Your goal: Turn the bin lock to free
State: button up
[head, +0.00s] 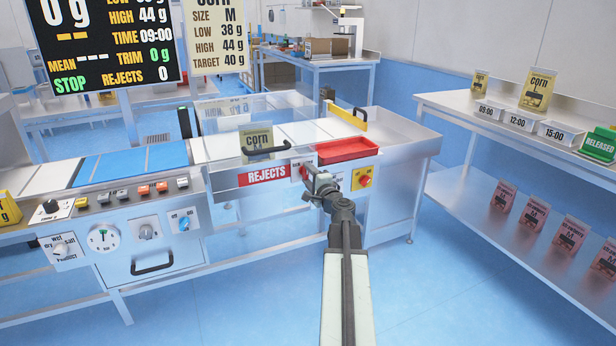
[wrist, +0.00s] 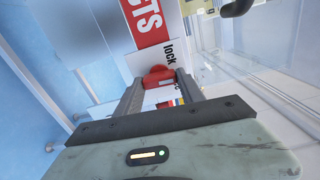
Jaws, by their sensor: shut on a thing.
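The bin lock is a small red knob on a white plate lettered "lock", seen in the wrist view (wrist: 158,75). My gripper (wrist: 157,84) is shut on this red knob, with one finger at each side of it. In the head view my gripper (head: 311,182) reaches the front of the rejects bin (head: 228,181), at the right end of its red "REJECTS" label (head: 264,175). The arm hides part of the lock there. The knob's exact setting cannot be read, as the fingers cover part of the plate.
A red tray (head: 347,151) sits just above and right of the lock. A yellow panel with a red button (head: 362,179) is close to the right of my gripper. The bin's black handle (head: 267,149) is to the upper left. The floor in front is clear.

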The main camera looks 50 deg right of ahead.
jog(key=m, duration=0.4)
jog(key=shift+m, duration=2.2)
jog(key=o, duration=1.4)
jog(key=shift+w, duration=0.1)
jog(key=shift+c, duration=0.2)
jog(key=shift+f, duration=0.1)
jog(key=v, duration=0.8)
